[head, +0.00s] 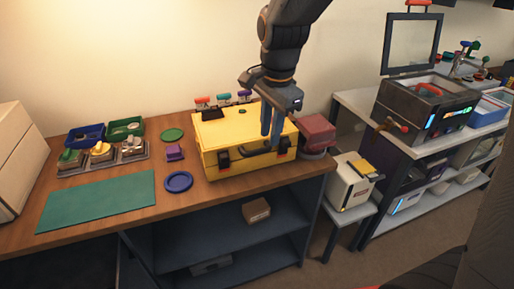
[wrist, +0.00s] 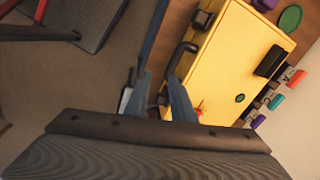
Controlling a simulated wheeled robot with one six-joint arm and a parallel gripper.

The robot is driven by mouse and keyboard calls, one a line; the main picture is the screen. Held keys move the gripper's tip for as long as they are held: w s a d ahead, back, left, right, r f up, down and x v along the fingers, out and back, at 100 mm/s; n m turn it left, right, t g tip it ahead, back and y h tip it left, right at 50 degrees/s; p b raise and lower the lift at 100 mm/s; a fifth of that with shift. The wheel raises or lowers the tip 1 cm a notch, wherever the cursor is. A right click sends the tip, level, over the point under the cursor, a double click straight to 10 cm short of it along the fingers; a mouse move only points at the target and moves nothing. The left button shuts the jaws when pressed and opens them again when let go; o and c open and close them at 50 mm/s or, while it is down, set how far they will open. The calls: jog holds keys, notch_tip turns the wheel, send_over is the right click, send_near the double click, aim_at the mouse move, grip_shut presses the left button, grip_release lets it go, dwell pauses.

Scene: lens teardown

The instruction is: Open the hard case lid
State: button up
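The yellow hard case (head: 218,135) stands on the wooden bench with its lid closed. It also shows in the wrist view (wrist: 236,55). A dark latch (head: 224,158) sits on the left of its front face. The dark carry handle (wrist: 181,55) is at the front middle, and another latch (wrist: 163,98) shows beyond it. My gripper (head: 271,138) points down at the front edge of the case, right of the middle. In the wrist view its two fingers (wrist: 157,80) are apart with nothing between them, close to the handle. Contact with the case cannot be told.
A red device (head: 317,132) stands close to the right of the case. Small coloured-handled tools (head: 224,98) stand behind it. A blue ring (head: 178,181) and a purple block (head: 175,152) lie to its left. The green mat (head: 97,202) is bare.

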aim_at(257, 150)
jog(key=shift+w+a+f+m+p, duration=0.15)
jog(key=shift+w+a+f+m, duration=0.3)
jog(key=shift+f, duration=0.65)
jog(key=shift+w+a+f+m+p, duration=0.15)
jog(key=shift+w+a+f+m, duration=0.3)
jog(key=shift+f, duration=0.7)
jog(key=shift+w+a+f+m+p, duration=0.15)
jog(key=shift+w+a+f+m, duration=0.3)
jog(key=shift+f, duration=0.65)
jog(key=shift+a, duration=0.15)
grip_shut()
